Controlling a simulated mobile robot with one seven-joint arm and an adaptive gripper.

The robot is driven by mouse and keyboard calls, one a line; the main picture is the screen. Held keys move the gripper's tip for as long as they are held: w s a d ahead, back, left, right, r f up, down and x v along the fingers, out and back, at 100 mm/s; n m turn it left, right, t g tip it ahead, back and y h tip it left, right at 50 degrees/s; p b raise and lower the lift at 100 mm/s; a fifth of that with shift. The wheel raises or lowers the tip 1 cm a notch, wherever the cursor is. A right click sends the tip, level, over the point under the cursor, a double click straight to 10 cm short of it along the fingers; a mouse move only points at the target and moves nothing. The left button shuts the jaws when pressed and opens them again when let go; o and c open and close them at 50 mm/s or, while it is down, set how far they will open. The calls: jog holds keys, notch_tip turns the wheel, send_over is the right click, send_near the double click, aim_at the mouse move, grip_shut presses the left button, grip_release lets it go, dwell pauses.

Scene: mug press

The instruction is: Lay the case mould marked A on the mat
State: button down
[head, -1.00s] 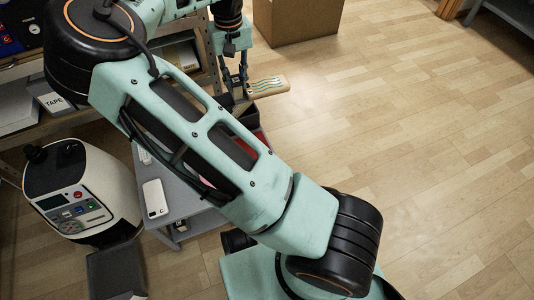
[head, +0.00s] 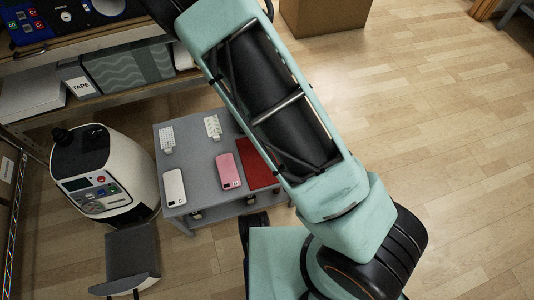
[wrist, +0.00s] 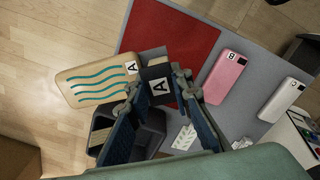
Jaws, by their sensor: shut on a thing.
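In the wrist view, my gripper (wrist: 158,90) is shut on a dark block with a white A label. This block is at the end of the case mould marked A (wrist: 88,84), a tan slab with teal wavy lines and its own A label. The mould sticks out to the left of the fingers. The red mat (wrist: 185,35) lies on the grey table beyond the fingers, and its visible part is bare. It also shows in the head view (head: 258,163), partly behind my arm. My gripper and mould A are hidden there.
A pink mould marked B (wrist: 229,75) and a white mould marked C (wrist: 285,100) lie on the grey table (head: 197,160). Two pale patterned pieces (head: 166,138) (head: 212,127) lie behind them. A dark open bin (wrist: 150,140) is below my fingers. A white machine (head: 100,165) stands left of the table.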

jog(key=s+a+r+n+p, duration=0.1)
jog(key=s+n, duration=0.4)
jog(key=s, duration=0.3)
jog(key=s+a+r+n+p, duration=0.1)
jog(key=s+a+n, duration=0.1)
jog(key=s+n, duration=0.3)
jog(key=s, duration=0.3)
jog(key=shift+s+r+p, duration=0.15)
jog(key=shift+r+p, duration=0.2)
jog(key=shift+p, duration=0.05)
jog(key=shift+n, duration=0.3)
jog(key=w+f+b, duration=0.1)
jog(key=w+f, duration=0.3)
jog(key=w+d+f+b, duration=0.1)
jog(key=w+f+b, duration=0.1)
jog(key=w+f, duration=0.2)
jog(key=w+d+f+b, duration=0.1)
jog(key=w+f+b, duration=0.1)
jog(key=w+f, duration=0.3)
jog(key=shift+w+d+f, duration=0.1)
jog(key=shift+w+d, duration=0.15)
jog(key=shift+w, duration=0.1)
